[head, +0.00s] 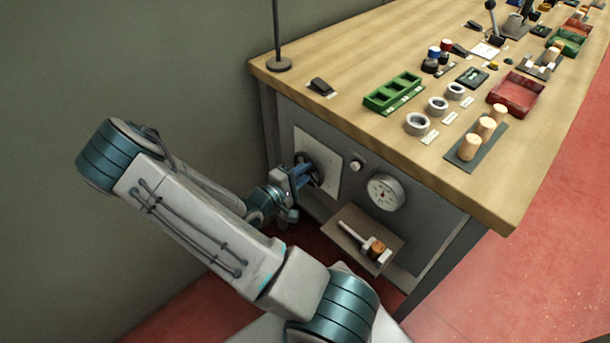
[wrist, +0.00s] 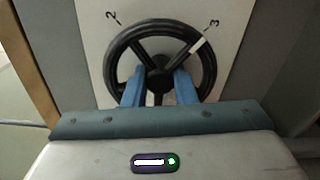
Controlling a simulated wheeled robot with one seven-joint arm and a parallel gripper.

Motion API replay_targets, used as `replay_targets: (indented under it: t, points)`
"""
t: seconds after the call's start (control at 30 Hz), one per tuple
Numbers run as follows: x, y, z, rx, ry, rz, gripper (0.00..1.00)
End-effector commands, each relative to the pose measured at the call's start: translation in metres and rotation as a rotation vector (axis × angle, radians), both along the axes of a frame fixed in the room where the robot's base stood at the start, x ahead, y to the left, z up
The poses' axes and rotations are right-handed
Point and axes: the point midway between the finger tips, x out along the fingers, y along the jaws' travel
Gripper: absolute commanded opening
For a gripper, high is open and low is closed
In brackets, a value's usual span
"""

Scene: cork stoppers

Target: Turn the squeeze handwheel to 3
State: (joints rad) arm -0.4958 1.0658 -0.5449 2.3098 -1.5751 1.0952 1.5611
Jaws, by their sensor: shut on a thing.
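The black squeeze handwheel (wrist: 120,47) is on a pale plate on the bench's front panel; it also shows in the head view (head: 315,163). My gripper (wrist: 159,76) is shut on the handwheel, its blue fingers at the lower part of the wheel on either side of the hub. The gripper also shows in the head view (head: 304,172). In the wrist view, a white mark (wrist: 198,46) on the wheel's upper right points toward the upper right numeral (wrist: 212,23), too small to read surely. Another numeral, seemingly a 2 (wrist: 112,18), is at upper left. The fingers hide the lower rim.
A round dial gauge (head: 385,192) and a small knob (head: 357,165) are right of the wheel. A low shelf (head: 340,222) below bears a small press-like device (head: 370,245). The wooden benchtop (head: 350,62) holds trays, rings and corks. A wall is at left.

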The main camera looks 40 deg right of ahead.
Motion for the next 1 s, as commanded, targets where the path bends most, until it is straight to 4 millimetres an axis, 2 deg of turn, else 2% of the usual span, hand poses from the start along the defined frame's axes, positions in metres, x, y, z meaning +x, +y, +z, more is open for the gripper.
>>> replay_targets:
  t: [0.4,0.9,0.93,1.0]
  points:
    - [-0.0015,-0.0009,-0.0001,0.02,-0.159,-0.005,0.02]
    - [-0.0017,-0.0008,0.0004,0.023,-0.174,-0.005,0.02]
    - [-0.0016,-0.0008,0.0003,0.023,-0.174,-0.005,0.33]
    - [-0.0014,-0.0006,0.0002,0.024,-0.172,-0.004,0.34]
